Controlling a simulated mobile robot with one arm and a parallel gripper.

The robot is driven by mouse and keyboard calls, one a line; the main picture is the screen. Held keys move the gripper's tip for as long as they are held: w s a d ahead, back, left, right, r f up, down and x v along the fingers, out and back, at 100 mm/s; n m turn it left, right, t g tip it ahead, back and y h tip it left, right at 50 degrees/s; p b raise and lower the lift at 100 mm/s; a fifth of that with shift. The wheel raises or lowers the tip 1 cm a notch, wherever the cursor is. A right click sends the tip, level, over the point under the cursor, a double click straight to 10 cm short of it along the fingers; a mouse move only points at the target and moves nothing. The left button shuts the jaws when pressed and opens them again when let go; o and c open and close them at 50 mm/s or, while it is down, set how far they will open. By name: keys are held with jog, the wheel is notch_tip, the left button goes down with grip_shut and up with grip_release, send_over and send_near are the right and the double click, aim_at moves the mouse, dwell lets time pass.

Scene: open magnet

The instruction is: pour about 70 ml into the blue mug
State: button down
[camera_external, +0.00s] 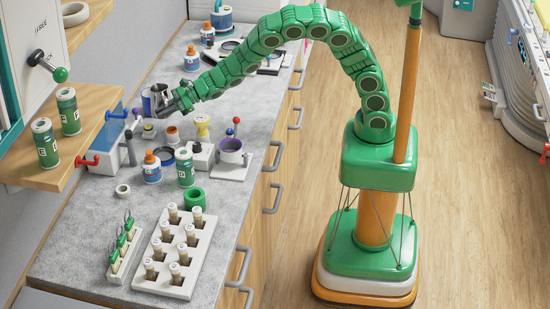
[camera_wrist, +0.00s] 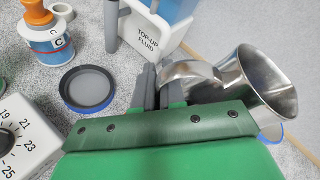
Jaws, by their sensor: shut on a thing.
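My gripper (camera_wrist: 160,85) is shut on the handle of a shiny metal jug (camera_wrist: 245,85), which is to the right of the fingers with its wide mouth facing right in the wrist view. In the external view the jug (camera_external: 158,98) is held above the counter's far-left part. Another blue rim (camera_wrist: 275,134) shows partly behind the jug. The jug's contents are hidden.
A container marked TOP-UP FLUID (camera_wrist: 150,32) is just beyond the fingers. An orange-capped bottle (camera_wrist: 46,35) and a numbered dial box (camera_wrist: 28,140) are at left.

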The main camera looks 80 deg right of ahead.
aim_at(151, 92)
jog(key=w+d+m+y, duration=0.1)
jog(key=w+d+r+m+g, duration=0.1)
jog(key=m, duration=0.1)
jog(key=w+d+r+m+g+y, duration=0.1)
jog(key=d, duration=0.1)
jog(key=shift+m+y, duration=0.3)
jog(key=r, duration=0.1)
jog(key=m, duration=0.1)
jog(key=d+r, duration=0.1)
jog(key=shift+w+r+m+y, duration=0.35)
jog(key=shift+w+m+y, duration=0.05)
jog(key=shift+w+d+r+m+g, duration=0.1)
jog(key=shift+w+r+m+g, duration=0.05)
jog(key=shift+r+m+g, duration=0.2)
jog(key=shift+w+d+m+y+p, duration=0.15)
jog(key=shift+d+m+y+p, duration=0.05)
jog(key=shift+m+y+p, duration=0.2)
jog(key=shift+w+d, duration=0.1)
jog(key=shift+w+d+r+m+y+p, duration=0.3)
jog(key=shift+d+r+m+y+p, duration=0.1)
jog(key=shift+r+m+p, duration=0.25)
jog(key=shift+w+r, duration=0.1)
